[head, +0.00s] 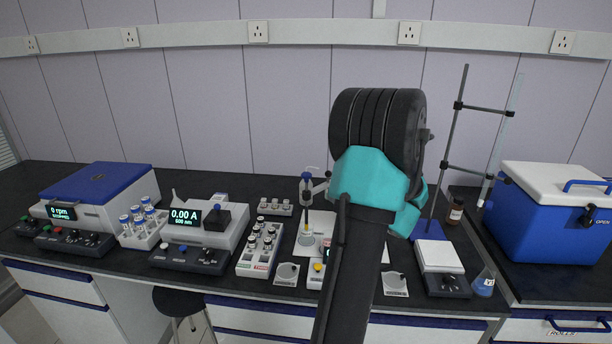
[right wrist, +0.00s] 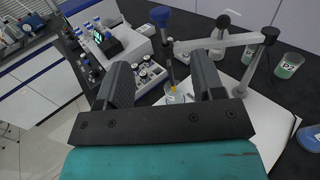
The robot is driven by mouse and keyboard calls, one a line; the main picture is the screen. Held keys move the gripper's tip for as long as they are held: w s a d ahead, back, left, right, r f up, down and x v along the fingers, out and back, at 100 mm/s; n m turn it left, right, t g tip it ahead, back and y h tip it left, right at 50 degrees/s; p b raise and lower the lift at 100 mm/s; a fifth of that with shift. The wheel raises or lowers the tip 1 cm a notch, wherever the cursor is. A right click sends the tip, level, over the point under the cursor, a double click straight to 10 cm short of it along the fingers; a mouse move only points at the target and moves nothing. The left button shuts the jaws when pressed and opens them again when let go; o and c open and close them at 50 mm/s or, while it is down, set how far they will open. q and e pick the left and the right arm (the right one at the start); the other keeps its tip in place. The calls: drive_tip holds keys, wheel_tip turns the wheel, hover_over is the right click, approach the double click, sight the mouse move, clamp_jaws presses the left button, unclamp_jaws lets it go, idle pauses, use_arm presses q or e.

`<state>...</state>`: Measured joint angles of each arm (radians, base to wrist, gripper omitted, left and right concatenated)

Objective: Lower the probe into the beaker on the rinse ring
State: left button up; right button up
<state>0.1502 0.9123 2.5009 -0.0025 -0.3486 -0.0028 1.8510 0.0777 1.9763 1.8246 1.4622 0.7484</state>
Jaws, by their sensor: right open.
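I cannot tell whether the tip is inside the beaker. My right gripper (right wrist: 163,66) is open, and the probe shaft appears between its two fingers, apart from them. The head view hides this gripper behind my arm. The rinse ring is not clearly visible. My left gripper is not in view.
A grey stand arm (right wrist: 222,41) reaches from a post over a white base (right wrist: 242,120). A vial rack (head: 259,247) is left of the probe. A blue cooler (head: 555,225) stands far right.

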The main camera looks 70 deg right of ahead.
sight(303, 174)
drive_tip(key=x, duration=1.6)
drive_tip(key=shift+w+d, duration=0.15)
drive_tip(key=shift+w, duration=0.05)
clamp_jaws()
drive_tip(key=shift+f, duration=0.1)
